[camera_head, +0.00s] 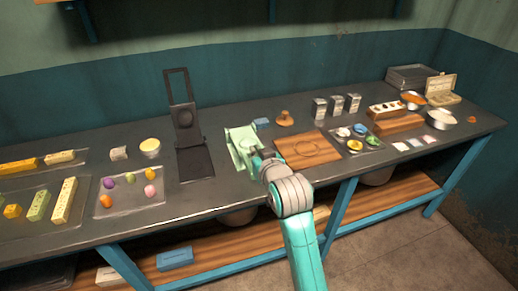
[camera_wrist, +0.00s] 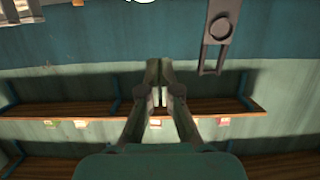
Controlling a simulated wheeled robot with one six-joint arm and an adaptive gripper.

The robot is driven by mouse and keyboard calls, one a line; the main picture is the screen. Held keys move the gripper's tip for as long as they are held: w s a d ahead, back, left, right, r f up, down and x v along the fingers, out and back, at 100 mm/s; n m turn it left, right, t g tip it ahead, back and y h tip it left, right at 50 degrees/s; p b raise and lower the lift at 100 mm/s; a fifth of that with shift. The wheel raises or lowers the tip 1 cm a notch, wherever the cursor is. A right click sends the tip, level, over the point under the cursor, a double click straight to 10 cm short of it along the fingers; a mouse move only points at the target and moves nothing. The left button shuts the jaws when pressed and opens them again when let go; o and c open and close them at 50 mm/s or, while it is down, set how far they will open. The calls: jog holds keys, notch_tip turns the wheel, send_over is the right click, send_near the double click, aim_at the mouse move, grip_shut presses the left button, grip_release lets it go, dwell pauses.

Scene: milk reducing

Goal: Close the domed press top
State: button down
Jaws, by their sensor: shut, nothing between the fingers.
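The dark press stands left of the middle in the head view, with its flat base (camera_head: 195,163) on the table. Its top (camera_head: 184,117) is raised upright, with a round dome on its face and an open handle frame (camera_head: 177,84) above. The raised top also shows in the wrist view (camera_wrist: 219,30) at the upper right, apart from my fingers. My gripper (camera_head: 258,160) is right of the press in the head view, in front of a pale green item. In the wrist view my gripper (camera_wrist: 159,70) is shut and empty, pointing toward the wall.
A pale green item (camera_head: 236,138) lies between the press and a wooden board (camera_head: 307,149). A clear tray (camera_head: 112,208) with colored balls is left of the press, near a yellow-topped cup (camera_head: 150,147). Wall shelves (camera_wrist: 90,108) show in the wrist view.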

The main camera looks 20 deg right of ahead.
jog(key=shift+f, duration=0.8)
